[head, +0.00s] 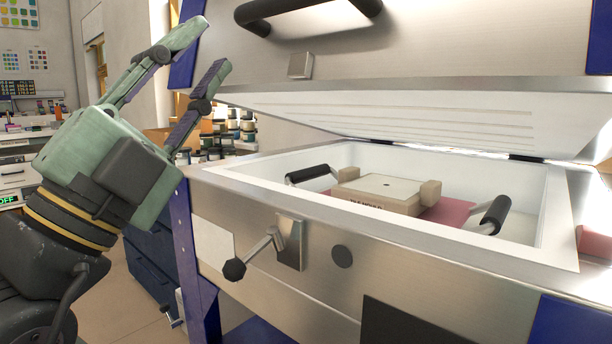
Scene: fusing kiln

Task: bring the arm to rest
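My gripper (204,62) is at the upper left of the head view, in front of the kiln's left side. Its two fingers are spread apart with nothing between them. It points up and to the right and looks clear of the kiln (270,228). My arm comes in from the lower left corner.
The kiln lid (420,115) is raised, with a black handle (300,8). Inside, a pale block (378,190) sits on a reddish tray (450,211) with black handles. A latch lever (255,256) sticks out in front. Jars (240,125) stand behind.

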